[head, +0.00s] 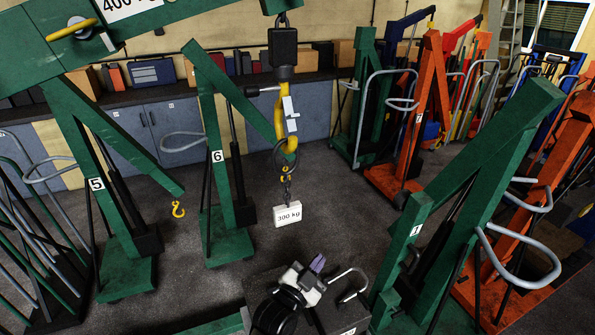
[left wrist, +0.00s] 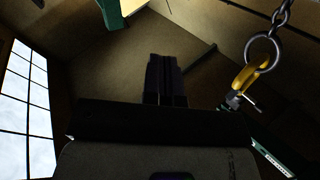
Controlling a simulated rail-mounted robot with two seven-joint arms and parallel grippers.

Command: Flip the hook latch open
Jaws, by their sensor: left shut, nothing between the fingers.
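A yellow hook (head: 280,132) hangs below a black block (head: 283,48) at the top middle of the head view. A pale grey latch piece (head: 291,108) is on its right side; I cannot tell whether it is open. A metal ring (head: 285,151) hangs at the hook's bottom, with a chain and a white 300 kg tag (head: 287,215) below. My left gripper (head: 318,263) is low in front, below and apart from the hook. The left wrist view shows its fingers (left wrist: 165,75) shut and empty, with the hook (left wrist: 247,78) and ring (left wrist: 262,51) to their right.
Green crane frames stand at the left (head: 98,185), middle left (head: 220,180) and right (head: 475,200). A small yellow hook (head: 178,209) hangs at the left. Orange frames (head: 408,130) stand to the right. The space between my left gripper and the hanging tag looks clear.

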